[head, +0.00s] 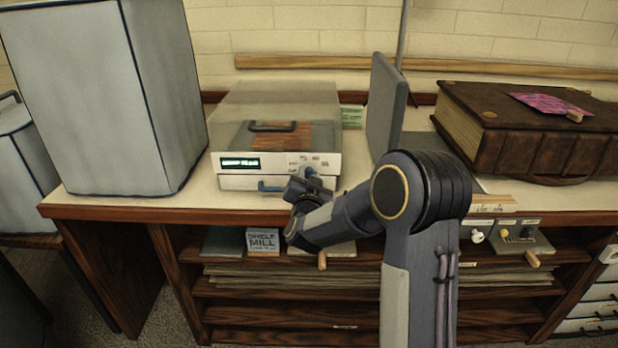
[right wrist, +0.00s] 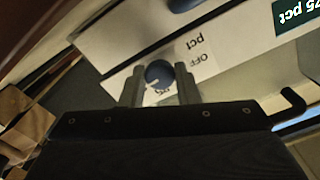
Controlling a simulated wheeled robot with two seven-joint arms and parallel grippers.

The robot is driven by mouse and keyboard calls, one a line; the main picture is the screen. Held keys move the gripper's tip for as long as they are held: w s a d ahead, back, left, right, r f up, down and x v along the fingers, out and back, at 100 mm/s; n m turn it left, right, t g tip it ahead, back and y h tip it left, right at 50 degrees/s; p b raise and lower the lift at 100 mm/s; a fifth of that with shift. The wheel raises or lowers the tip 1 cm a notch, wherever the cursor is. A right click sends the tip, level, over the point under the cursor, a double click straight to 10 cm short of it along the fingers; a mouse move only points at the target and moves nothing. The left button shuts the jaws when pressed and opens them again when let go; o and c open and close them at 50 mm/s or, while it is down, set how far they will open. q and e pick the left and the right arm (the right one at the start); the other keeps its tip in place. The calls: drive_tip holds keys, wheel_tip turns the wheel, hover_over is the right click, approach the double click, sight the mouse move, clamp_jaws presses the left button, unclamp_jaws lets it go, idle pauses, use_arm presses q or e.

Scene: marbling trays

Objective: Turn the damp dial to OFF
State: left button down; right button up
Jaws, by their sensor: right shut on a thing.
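The device with the dials is a white box with a clear smoky lid (head: 275,105). It stands on the table, with a lit green display (head: 240,163) on its front. In the right wrist view the display (right wrist: 300,12) partly shows "75 pct". My right gripper (head: 310,182) is at the right part of the front panel. In the right wrist view its fingers (right wrist: 158,84) are shut on a round blue dial (right wrist: 158,72), one on each side. "OFF" and "pct" are printed beside this dial. Its pointer direction is hard to tell. My left gripper is not in view.
A second blue knob (right wrist: 182,4) shows at the top of the right wrist view. A blue handle (head: 270,187) is low on the device front. A large grey box (head: 95,100) stands left, a thick brown book (head: 560,140) right. A grey upright panel (head: 382,105) stands beside the device.

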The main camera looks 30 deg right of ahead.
drive_tip(key=n+p, duration=0.1)
drive_tip(key=n, duration=0.3)
drive_tip(key=shift+n, duration=0.4)
idle(0.4)
drive_tip(key=o, duration=1)
drive_tip(key=shift+c, duration=0.2)
drive_tip(key=v, duration=0.8)
